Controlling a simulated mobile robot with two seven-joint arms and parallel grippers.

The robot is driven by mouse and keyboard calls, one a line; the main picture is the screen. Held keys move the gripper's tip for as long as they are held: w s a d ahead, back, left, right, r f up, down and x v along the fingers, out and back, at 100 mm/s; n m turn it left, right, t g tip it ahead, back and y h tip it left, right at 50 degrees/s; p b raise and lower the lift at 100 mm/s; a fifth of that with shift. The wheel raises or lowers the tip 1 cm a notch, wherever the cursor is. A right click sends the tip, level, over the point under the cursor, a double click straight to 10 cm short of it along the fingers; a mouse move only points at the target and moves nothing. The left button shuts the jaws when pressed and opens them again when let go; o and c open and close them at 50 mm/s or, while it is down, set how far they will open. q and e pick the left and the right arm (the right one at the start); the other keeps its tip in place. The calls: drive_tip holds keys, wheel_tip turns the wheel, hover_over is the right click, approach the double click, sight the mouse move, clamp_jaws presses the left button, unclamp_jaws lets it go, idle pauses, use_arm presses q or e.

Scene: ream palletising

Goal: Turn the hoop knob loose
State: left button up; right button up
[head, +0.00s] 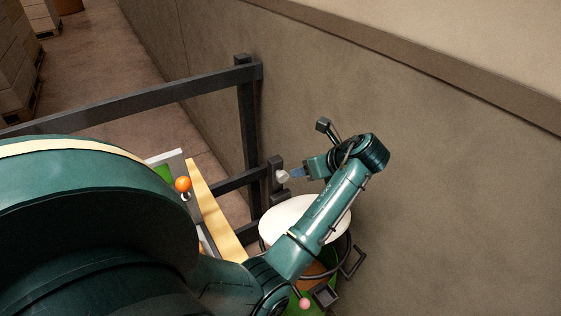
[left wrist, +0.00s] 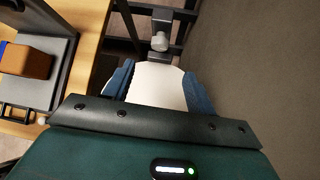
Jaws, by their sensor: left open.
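A pale grey knob (head: 282,177) sits on a dark bracket on the post by the wall. It also shows in the left wrist view (left wrist: 160,41), straight ahead of the fingers. No hoop can be made out clearly. My right gripper is not in view.
A round white top (head: 290,218) lies below my left forearm. A dark rail fence (head: 130,100) meets the wall (head: 430,170). A wooden edge (head: 215,210) and an orange ball (head: 183,184) are to the left. A brown block (left wrist: 27,62) shows in the wrist view.

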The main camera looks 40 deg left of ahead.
sight(284, 176)
use_arm(q)
drive_tip(key=x, duration=1.2)
drive_tip(key=shift+a+f, duration=0.15)
drive_tip(key=shift+f, duration=0.2)
drive_tip(key=shift+c, duration=0.6)
drive_tip(key=c, duration=0.9)
